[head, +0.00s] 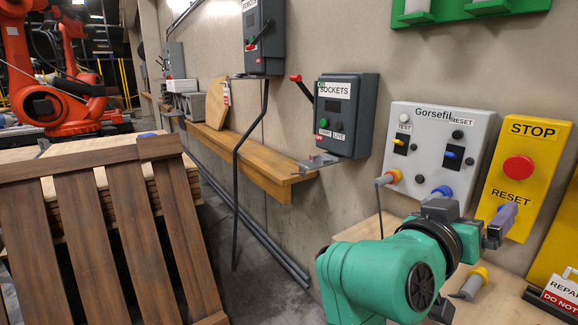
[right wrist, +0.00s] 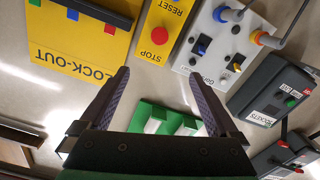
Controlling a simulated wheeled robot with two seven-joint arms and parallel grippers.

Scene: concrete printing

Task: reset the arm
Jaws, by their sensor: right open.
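My right arm, green with black joints, reaches in from the bottom of the head view. My right gripper (head: 504,218) is in front of the lower part of the yellow STOP/RESET box (head: 521,150) on the wall. In the right wrist view the gripper (right wrist: 157,80) has its two dark fingers spread apart, with nothing between them. The yellow stop box (right wrist: 165,28) shows upside down beyond the fingertips. I cannot tell whether a finger touches the box. My left gripper is in neither view.
A grey Gorsefil panel (head: 436,155) with plugs and a dark SOCKETS box (head: 345,115) are on the wall. A yellow LOCK-OUT board (right wrist: 80,45) shows in the right wrist view. An orange plug (head: 470,283) lies on the wooden shelf (head: 500,308). Brown pallets (head: 130,215) stand left.

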